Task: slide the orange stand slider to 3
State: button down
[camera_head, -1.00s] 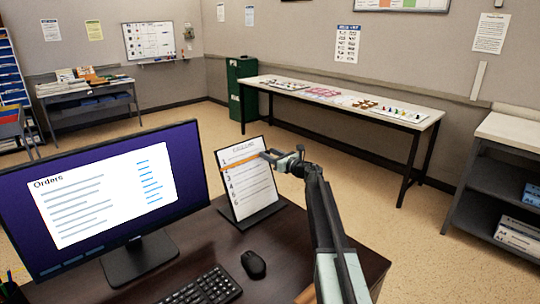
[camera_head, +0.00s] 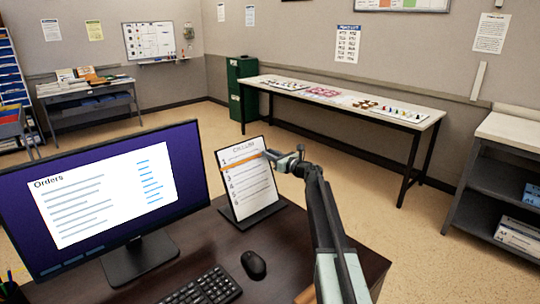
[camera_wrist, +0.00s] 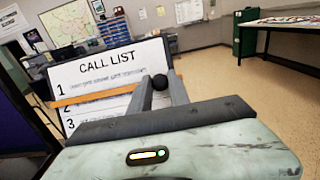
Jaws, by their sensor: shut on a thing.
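The call list stand (camera_head: 251,190) is a tilted white sheet in a dark frame on the desk. It also shows in the wrist view (camera_wrist: 105,58), headed CALL LIST with numbers 1, 2 and 3 down its left side. The orange slider (camera_head: 239,160) is a thin bar across the sheet. In the wrist view the orange slider (camera_wrist: 92,97) lies just below line 1 and above number 2. My gripper (camera_head: 272,157) is at the stand's right edge.
A monitor (camera_head: 105,195) stands left of the stand. A keyboard (camera_head: 205,287) and a mouse (camera_head: 253,264) lie in front of it. A long table (camera_head: 340,98) with small items stands behind, and floor is clear between it and the desk.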

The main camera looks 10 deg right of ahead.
dwell(0.7)
jog(key=f+b, duration=0.2)
jog(key=s+f+b, duration=0.1)
jog(key=f+b, duration=0.1)
jog(key=s+d+f+b, duration=0.1)
jog(key=f+b, duration=0.1)
jog(key=shift+s+f+b, duration=0.15)
jog(key=shift+f+b, duration=0.25)
jog(key=shift+r, duration=0.2)
jog(key=c, duration=1.2)
grip_release()
jog(key=shift+c, duration=0.2)
jog(key=v, duration=0.7)
jog(key=shift+s+d, duration=0.25)
jog(key=shift+s, duration=0.05)
